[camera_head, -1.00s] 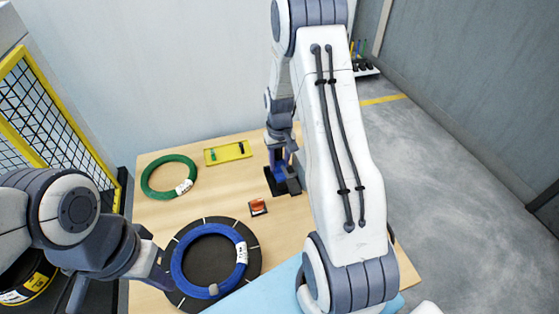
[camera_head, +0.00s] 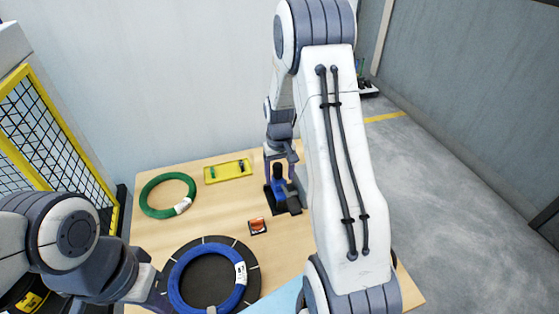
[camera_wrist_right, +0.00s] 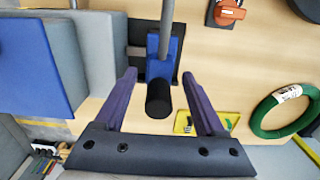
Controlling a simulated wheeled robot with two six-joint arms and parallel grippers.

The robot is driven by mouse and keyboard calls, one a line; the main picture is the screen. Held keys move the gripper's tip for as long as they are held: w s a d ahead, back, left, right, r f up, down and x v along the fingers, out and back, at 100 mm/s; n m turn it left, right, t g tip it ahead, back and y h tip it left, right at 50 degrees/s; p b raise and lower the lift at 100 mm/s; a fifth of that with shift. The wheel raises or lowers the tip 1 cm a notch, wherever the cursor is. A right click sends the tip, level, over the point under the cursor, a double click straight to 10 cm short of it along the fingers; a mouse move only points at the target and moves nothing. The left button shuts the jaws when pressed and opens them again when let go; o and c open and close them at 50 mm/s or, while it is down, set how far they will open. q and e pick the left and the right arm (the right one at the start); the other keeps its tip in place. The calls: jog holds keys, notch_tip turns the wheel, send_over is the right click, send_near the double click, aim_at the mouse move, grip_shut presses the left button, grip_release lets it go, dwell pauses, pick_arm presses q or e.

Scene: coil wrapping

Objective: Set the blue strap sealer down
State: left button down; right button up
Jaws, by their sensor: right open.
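The blue strap sealer (camera_head: 279,180) with its black handle stands on a black pad (camera_head: 290,206) at the right back of the table. It also shows in the right wrist view (camera_wrist_right: 172,46), with its black round handle end toward the gripper. My right gripper (camera_wrist_right: 158,75) is open, its purple fingers on either side of the handle end and apart from it. In the head view the right gripper (camera_head: 280,152) is just above the sealer. My left gripper (camera_head: 158,290) is at the left edge of the blue coil (camera_head: 176,277); its jaw opening is unclear.
The blue coil lies on a dark round turntable (camera_head: 250,262). A green coil (camera_head: 147,192) and a yellow tray (camera_head: 228,171) lie at the back. An orange switch (camera_head: 257,226) sits mid-table. Blue and grey blocks (camera_wrist_right: 45,65) stand beside the sealer in the wrist view.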

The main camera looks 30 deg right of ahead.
aim_at(279, 181)
notch_tip(279, 181, up, 10)
jog(key=b, duration=0.1)
jog(key=s+a+r+n, duration=0.2)
jog(key=a, duration=0.8)
jog(key=s+a+r+n, duration=0.2)
jog(key=s+a+n, duration=0.2)
jog(key=s+a, duration=0.5)
jog(key=s+a+n, duration=0.2)
jog(key=s+a, duration=0.2)
jog(key=s, duration=0.3)
jog(key=s+a+n+y, duration=0.1)
jog(key=s+a+n, duration=0.1)
jog(key=s+a, duration=0.2)
jog(key=s, duration=0.2)
jog(key=shift+s+a+f, duration=0.2)
jog(key=shift+s+f, duration=0.15)
